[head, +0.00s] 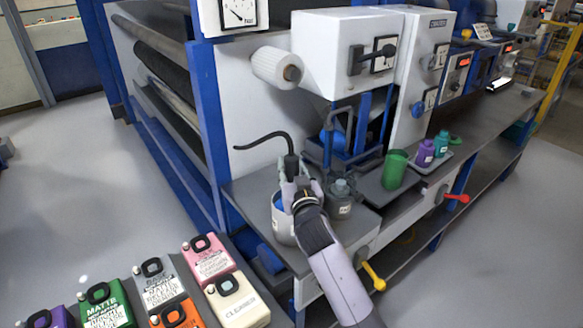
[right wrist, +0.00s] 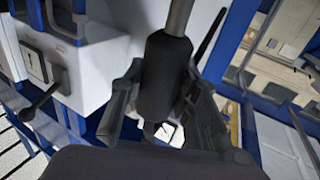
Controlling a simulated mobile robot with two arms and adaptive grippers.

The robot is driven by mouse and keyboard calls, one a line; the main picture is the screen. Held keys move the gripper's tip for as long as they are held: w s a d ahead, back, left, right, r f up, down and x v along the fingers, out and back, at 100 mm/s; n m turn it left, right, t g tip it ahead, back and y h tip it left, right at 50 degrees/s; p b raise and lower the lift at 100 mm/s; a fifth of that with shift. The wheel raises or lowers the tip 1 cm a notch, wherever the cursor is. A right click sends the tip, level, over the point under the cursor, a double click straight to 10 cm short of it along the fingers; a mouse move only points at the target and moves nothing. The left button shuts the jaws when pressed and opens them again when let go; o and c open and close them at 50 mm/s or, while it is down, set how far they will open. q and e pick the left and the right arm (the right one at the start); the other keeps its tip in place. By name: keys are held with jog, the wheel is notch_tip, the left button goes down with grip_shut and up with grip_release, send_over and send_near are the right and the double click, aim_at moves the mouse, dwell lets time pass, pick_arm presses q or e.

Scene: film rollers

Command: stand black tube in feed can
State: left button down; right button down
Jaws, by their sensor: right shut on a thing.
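The black tube (head: 291,166) has a thick dark sleeve and a thin curved end reaching left. My right gripper (head: 293,187) is shut on it. In the right wrist view the thick dark sleeve (right wrist: 166,75) sits between the fingers of my right gripper (right wrist: 163,98), with a grey rod above it. A white can (head: 280,222) with blue inside and a small label stands below my gripper on the grey bench. The tube's lower end is hidden by my gripper, so I cannot tell whether it is inside the can. My left gripper is not in view.
A dark grey lidded can (head: 341,198) stands close right of my gripper. A green cup (head: 395,170) and purple bottle (head: 426,153) stand on trays further right. A white roller (head: 277,68) juts out above. Several coloured jugs (head: 103,306) stand at lower left.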

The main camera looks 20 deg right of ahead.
jog(key=shift+f+b, duration=2.55)
jog(key=shift+f, duration=0.95)
jog(key=c, duration=1.3)
grip_release()
jog(key=shift+o, duration=0.7)
jog(key=shift+f, duration=0.15)
jog(key=shift+s, duration=0.15)
